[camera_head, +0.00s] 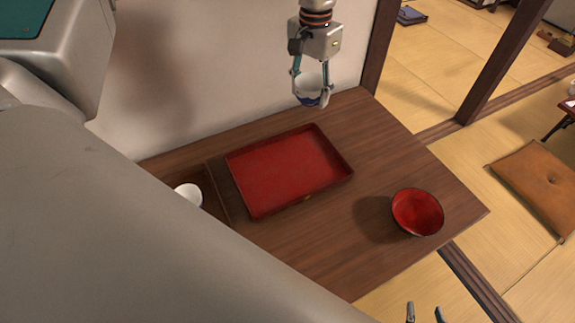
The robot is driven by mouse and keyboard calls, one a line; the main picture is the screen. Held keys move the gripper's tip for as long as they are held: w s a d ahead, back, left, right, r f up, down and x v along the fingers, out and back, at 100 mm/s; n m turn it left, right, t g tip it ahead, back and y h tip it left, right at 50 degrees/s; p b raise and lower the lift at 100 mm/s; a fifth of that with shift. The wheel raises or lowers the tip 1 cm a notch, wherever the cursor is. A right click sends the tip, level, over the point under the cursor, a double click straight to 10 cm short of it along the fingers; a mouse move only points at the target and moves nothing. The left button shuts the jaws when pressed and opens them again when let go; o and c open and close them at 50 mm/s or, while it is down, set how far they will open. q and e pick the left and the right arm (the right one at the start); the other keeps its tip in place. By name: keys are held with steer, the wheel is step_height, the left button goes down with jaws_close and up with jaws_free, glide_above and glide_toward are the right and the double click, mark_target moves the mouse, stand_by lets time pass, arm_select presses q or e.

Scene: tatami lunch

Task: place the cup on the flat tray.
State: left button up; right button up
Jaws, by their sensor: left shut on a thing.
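A white and blue cup (309,86) is held in the air by my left gripper (312,97), whose fingers are shut on its two sides. The cup hangs near the pale wall, above and behind the tray's far edge in the picture. The flat tray (288,172) is red with a low rim, lies on the wooden table and is empty. My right gripper (425,314) shows only its two fingertips at the bottom edge. They are apart with nothing between them.
A red bowl (418,211) stands on the table (340,238) right of the tray. A second white cup (187,192) stands left of the tray, partly hidden by my arm. A wooden post (500,62) rises beyond the table, and a brown cushion (541,188) lies on the tatami.

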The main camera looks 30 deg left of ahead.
arm_select(q)
steer(key=shift+w+a+r, duration=0.35)
steer(key=shift+w+r, duration=0.1)
steer(key=shift+w, duration=0.25)
steer(key=shift+w+f, duration=0.1)
steer(key=shift+w, duration=0.05)
step_height(320, 180, down, 16)
steer(key=b, duration=0.3)
steer(key=shift+a+r+b, duration=0.15)
steer(key=shift+r+b, duration=0.1)
steer(key=shift+b, duration=0.1)
steer(key=shift+f, duration=2)
arm_select(e)
steer(key=f, duration=0.4)
steer(key=shift+s+d+f, duration=0.2)
steer(key=shift+s, duration=0.15)
